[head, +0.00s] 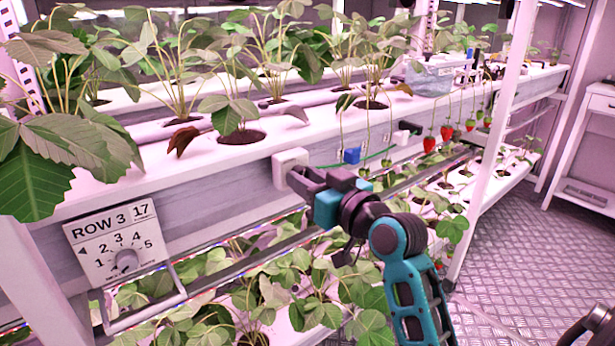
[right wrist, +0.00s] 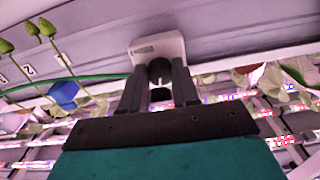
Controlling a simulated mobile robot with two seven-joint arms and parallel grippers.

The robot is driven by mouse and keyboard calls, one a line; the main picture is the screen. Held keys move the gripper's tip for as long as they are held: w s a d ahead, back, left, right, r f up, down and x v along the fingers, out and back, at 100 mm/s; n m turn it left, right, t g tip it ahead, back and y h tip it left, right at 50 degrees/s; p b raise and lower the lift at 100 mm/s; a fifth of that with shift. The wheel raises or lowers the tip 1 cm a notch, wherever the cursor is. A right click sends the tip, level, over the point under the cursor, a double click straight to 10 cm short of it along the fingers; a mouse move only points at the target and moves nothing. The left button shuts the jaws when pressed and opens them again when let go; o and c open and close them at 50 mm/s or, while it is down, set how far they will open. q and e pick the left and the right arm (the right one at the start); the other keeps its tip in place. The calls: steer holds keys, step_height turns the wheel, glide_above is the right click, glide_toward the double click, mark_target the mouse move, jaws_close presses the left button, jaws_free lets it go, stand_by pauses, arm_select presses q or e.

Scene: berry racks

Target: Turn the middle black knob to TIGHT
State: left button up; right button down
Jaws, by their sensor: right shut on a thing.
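A white plate (head: 288,160) is fixed to the grey front face of the growing gutter. It also shows in the right wrist view (right wrist: 145,50). A black knob (right wrist: 160,68) sits on this plate, between the fingers of my right gripper (right wrist: 158,90). In the head view the right gripper (head: 298,182) reaches the plate and hides the knob. The right gripper is shut on the knob. I cannot read the knob's setting or any TIGHT mark. My left gripper is not in view.
A black part (head: 401,137) is further along the gutter. A ROW 3 dial sign (head: 122,240) hangs at left. Strawberry leaves are above and below; red berries (head: 430,144) hang at right.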

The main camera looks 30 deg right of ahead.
steer(key=m+p, duration=0.1)
steer(key=p, duration=0.1)
steer(key=m+p, duration=0.1)
steer(key=m, duration=0.1)
steer(key=m+p, duration=0.1)
steer(key=p, duration=0.1)
steer(key=shift+r+m+p, duration=0.3)
steer(key=shift+m+p, duration=0.05)
steer(key=shift+m, duration=0.05)
steer(key=shift+m+p, duration=0.9)
arm_select(q)
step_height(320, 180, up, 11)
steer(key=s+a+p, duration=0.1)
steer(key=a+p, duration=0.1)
steer(key=p, duration=0.5)
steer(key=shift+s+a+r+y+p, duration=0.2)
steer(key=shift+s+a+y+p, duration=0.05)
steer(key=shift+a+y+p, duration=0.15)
arm_select(e)
steer(key=m, duration=1.2)
steer(key=shift+f, duration=0.15)
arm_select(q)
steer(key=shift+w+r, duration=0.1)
arm_select(e)
steer(key=shift+m, duration=0.3)
steer(key=c, duration=0.9)
jaws_free()
steer(key=shift+o, duration=0.4)
